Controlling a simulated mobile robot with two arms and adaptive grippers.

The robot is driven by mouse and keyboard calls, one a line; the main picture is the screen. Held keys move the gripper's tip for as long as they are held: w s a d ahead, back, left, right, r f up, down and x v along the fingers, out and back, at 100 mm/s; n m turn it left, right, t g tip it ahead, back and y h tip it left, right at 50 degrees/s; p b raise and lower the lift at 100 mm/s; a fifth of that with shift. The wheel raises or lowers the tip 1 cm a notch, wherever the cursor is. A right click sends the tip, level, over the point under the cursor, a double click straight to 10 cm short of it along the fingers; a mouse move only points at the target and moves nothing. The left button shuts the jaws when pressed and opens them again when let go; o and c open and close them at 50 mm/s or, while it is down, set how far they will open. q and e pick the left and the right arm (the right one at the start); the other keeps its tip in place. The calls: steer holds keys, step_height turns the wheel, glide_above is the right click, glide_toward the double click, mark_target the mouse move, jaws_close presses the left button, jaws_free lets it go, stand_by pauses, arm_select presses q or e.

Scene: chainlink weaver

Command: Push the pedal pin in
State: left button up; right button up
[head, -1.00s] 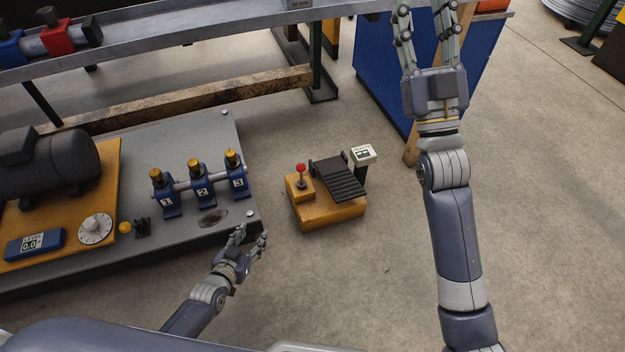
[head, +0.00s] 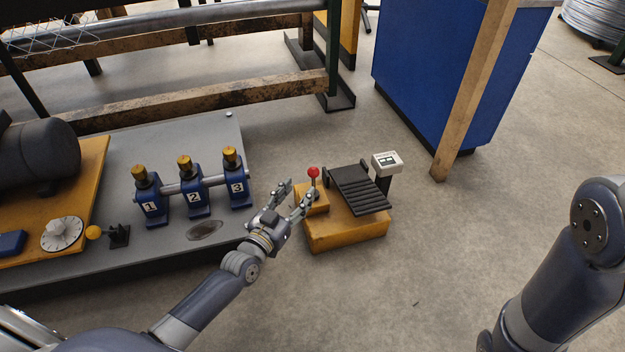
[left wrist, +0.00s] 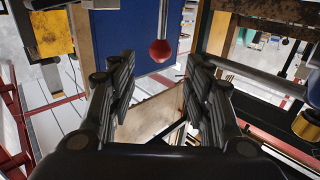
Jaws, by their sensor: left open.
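The pedal pin (head: 313,173) has a red ball on a thin dark stem. The pedal sits on a yellow base (head: 346,234) on the floor. My left gripper (head: 297,190) is open and empty, its fingertips close to the left of the pin. In the left wrist view the red ball (left wrist: 160,50) appears beyond and between the open fingers (left wrist: 160,72), apart from them. My right arm shows at the right edge of the head view; its gripper is out of view.
A grey plate (head: 95,272) on the left carries blue clamps numbered 1, 2 and 3 (head: 195,205), a dial (head: 61,234) and a motor. A blue cabinet (head: 425,75) is behind. Floor in front and right is clear.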

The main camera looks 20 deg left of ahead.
mark_target(311, 175)
arm_select(q)
steer(key=w+b, duration=0.1)
steer(key=w, duration=0.1)
steer(key=w+d+b, duration=0.1)
steer(key=w, duration=0.2)
steer(key=w+b, duration=0.2)
steer(key=w, duration=0.1)
steer(key=shift+d, duration=0.25)
steer(key=shift+s, duration=0.1)
steer(key=shift+c, duration=0.2)
jaws_close()
